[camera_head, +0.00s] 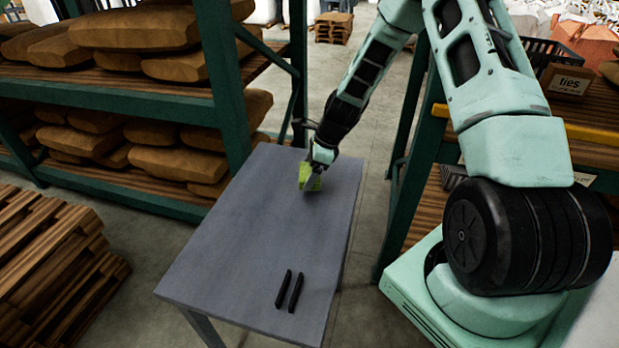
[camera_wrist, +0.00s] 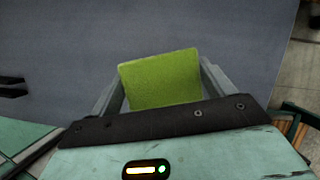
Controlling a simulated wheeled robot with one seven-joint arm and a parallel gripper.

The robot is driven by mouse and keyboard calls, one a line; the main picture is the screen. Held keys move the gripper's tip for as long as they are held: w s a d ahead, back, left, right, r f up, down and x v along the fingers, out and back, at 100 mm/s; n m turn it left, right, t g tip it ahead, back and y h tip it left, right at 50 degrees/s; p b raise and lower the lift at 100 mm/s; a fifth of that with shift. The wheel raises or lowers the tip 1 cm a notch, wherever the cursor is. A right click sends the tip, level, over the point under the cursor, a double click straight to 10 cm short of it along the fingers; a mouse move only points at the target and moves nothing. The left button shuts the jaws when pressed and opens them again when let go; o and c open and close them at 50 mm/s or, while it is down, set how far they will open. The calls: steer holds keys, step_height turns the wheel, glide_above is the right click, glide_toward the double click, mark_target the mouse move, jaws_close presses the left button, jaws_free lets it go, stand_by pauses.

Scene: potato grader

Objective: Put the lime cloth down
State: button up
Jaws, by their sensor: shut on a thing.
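The lime cloth (camera_wrist: 162,80) is a small flat yellow-green piece between the two grey fingers of my gripper (camera_wrist: 162,88) in the wrist view. In the head view the lime cloth (camera_head: 305,175) shows below my gripper (camera_head: 312,180), over the far part of the grey table (camera_head: 250,225). My gripper is shut on it. The gripper partly hides the cloth in the head view. I cannot tell whether the cloth's lower edge touches the tabletop.
Two black bars (camera_head: 289,290) lie side by side at the table's near end. A green rack with brown sacks (camera_head: 160,150) stands left of the table. Another green-framed rack (camera_head: 410,170) stands to the right. Wooden pallets (camera_head: 60,270) are stacked at lower left. The middle of the tabletop is clear.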

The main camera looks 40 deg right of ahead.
steer(key=shift+f+p, duration=0.5)
steer(key=shift+f, duration=1.05)
steer(key=o, duration=0.8)
steer(key=shift+f+b, duration=0.2)
steer(key=shift+b, duration=0.15)
